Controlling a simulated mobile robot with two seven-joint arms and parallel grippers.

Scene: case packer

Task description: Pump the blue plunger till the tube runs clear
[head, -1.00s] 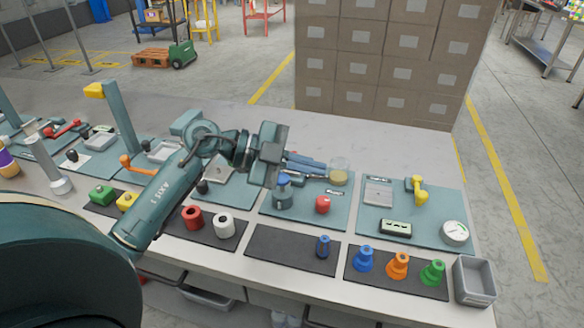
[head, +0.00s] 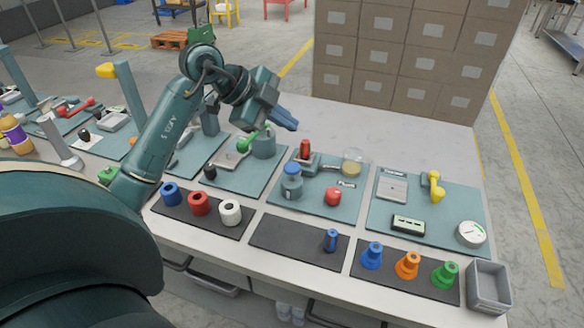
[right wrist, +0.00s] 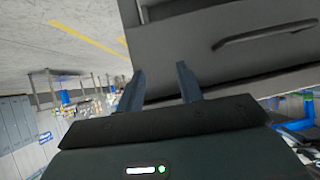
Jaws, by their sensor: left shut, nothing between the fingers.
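A blue-topped pump (head: 291,182) stands upright on the middle teal plate (head: 278,202) in the head view. Its blue cap appears to be the plunger. Behind it is a red-topped fitting (head: 305,152). A clear cup (head: 353,164) with yellowish contents stands to the right; a dark bar lies between fitting and cup. Whether any tube is clear is too small to tell. My left gripper (head: 286,120) is shut and empty, raised above and behind the pump, apart from it. My right gripper (right wrist: 162,85) shows open and empty in the right wrist view, facing a dark panel.
A red knob (head: 333,196) sits on the same plate. The right plate (head: 385,225) holds a yellow lever and a dial. Dark mats (head: 275,236) along the front edge carry coloured parts. A grey bin (head: 490,288) stands at the right corner. Stacked cartons (head: 395,55) stand behind the table.

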